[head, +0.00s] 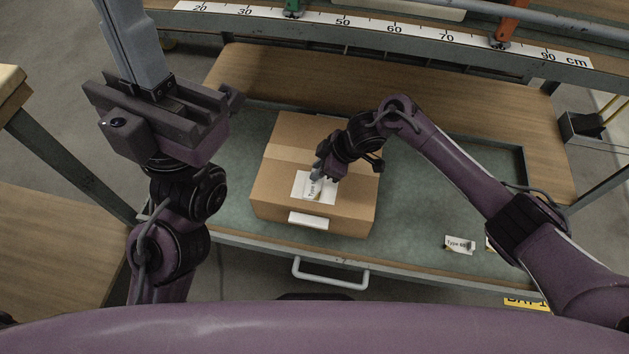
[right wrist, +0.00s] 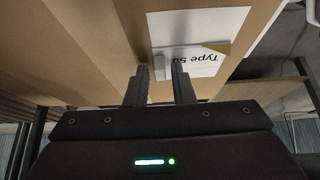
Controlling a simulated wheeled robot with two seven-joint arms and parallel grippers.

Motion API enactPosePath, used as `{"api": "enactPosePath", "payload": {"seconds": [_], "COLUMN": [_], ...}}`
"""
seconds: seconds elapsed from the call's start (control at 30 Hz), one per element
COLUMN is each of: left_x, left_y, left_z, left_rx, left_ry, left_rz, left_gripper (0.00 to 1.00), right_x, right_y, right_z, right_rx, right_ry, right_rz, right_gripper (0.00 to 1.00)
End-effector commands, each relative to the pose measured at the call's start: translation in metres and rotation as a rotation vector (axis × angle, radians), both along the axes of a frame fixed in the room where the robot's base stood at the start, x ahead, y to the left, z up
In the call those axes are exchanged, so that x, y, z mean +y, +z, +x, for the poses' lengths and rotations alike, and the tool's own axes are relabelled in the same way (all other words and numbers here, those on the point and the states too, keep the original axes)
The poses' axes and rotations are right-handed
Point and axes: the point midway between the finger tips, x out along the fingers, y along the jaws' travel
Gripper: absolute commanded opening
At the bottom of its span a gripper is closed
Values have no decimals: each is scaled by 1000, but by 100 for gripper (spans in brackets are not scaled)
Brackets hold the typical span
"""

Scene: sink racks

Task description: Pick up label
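A white label marked "Type" (head: 327,193) lies over a larger white patch (head: 302,182) on top of a brown cardboard box (head: 278,188). The label also shows in the right wrist view (right wrist: 203,66). My right gripper (head: 317,177) is at the label, over the box top. In the right wrist view its two fingers (right wrist: 160,72) stand apart, with a small grey block (right wrist: 157,66) at the label's edge in line with the gap. I see no firm grip.
Another "Type" label (head: 460,244) lies on the mat at the right. A ruler rail (head: 390,32) runs along the back. The mat right of the box is largely clear.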

Motion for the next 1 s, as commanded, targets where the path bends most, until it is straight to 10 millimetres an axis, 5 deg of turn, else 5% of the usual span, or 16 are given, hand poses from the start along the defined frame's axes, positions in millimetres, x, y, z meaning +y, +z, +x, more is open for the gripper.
{"api": "enactPosePath", "payload": {"seconds": [0.1,0.27,0.67,0.93,1.0], "left_x": [0,0,0,1,-6], "left_y": [0,0,2,15,3], "left_z": [0,0,0,-1,17], "left_rx": [1,1,2,6,113], "left_ry": [0,0,0,0,3], "left_rz": [0,0,1,-5,32], "left_gripper": [0,0,0,0,0], "right_x": [0,0,0,0,0], "right_y": [1,1,4,38,43], "right_z": [0,0,0,1,1], "right_rx": [0,0,0,-2,-1], "right_ry": [0,0,0,1,0], "right_rz": [0,0,0,2,1], "right_gripper": [21,0,0,0,0]}}
